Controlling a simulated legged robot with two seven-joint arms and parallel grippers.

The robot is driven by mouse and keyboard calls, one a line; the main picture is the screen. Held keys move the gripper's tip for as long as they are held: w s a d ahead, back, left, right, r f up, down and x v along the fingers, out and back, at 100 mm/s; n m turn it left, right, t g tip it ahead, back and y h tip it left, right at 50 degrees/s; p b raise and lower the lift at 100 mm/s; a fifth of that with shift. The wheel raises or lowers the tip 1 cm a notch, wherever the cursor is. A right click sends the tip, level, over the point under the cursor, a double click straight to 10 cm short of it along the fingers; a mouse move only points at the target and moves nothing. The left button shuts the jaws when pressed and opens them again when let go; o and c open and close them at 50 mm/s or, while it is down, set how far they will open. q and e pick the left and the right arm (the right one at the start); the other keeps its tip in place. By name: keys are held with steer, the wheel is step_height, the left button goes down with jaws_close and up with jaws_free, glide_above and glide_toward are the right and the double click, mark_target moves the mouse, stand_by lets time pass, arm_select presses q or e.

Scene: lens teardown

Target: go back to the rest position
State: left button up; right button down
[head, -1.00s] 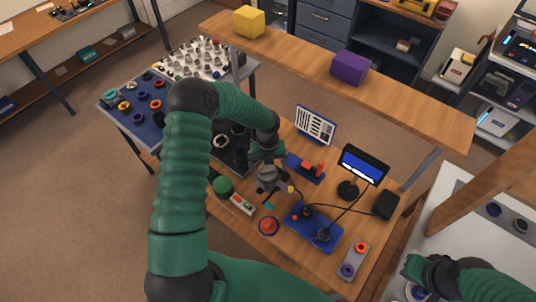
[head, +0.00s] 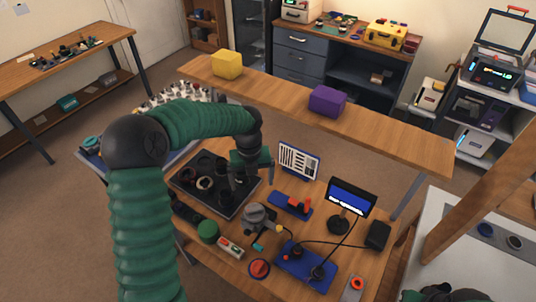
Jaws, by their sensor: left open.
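My left arm comes in from the left, and its gripper (head: 249,178) hangs over the right part of the black tray (head: 228,213) on the wooden table. The gripper is open, and I see nothing between its fingers. A grey round device (head: 256,214) stands on the table just in front of the tray, apart from the gripper. Of my right arm only a dark green part shows at the bottom right edge; its gripper is not visible.
A blue board (head: 305,264) with cables, a small screen (head: 350,197) on a stand and a red button (head: 259,268) crowd the table. A raised shelf (head: 400,136) behind carries a yellow box (head: 227,64) and a purple box (head: 327,101).

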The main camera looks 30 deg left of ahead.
arm_select(q)
steer(key=s+d+f+n+t+b, duration=0.1)
steer(key=s+d+f+n+b, duration=0.1)
steer(key=s+n, duration=0.3)
steer(key=s+d+f+n+b, duration=0.3)
steer(key=s+d+n, duration=0.2)
steer(key=n, duration=0.9)
steer(key=s+d+f+n+t+b, duration=0.1)
steer(key=s+d+f+n+b, duration=0.1)
steer(key=s+n, duration=0.4)
steer(key=d+n+b, duration=0.1)
steer(key=d+n, duration=0.1)
steer(key=n, duration=0.1)
steer(key=shift+d+f+t, duration=0.15)
steer(key=shift+f+t, duration=0.15)
steer(key=shift+f, duration=0.1)
steer(key=shift+d+r, duration=0.1)
steer(key=shift+d, duration=0.15)
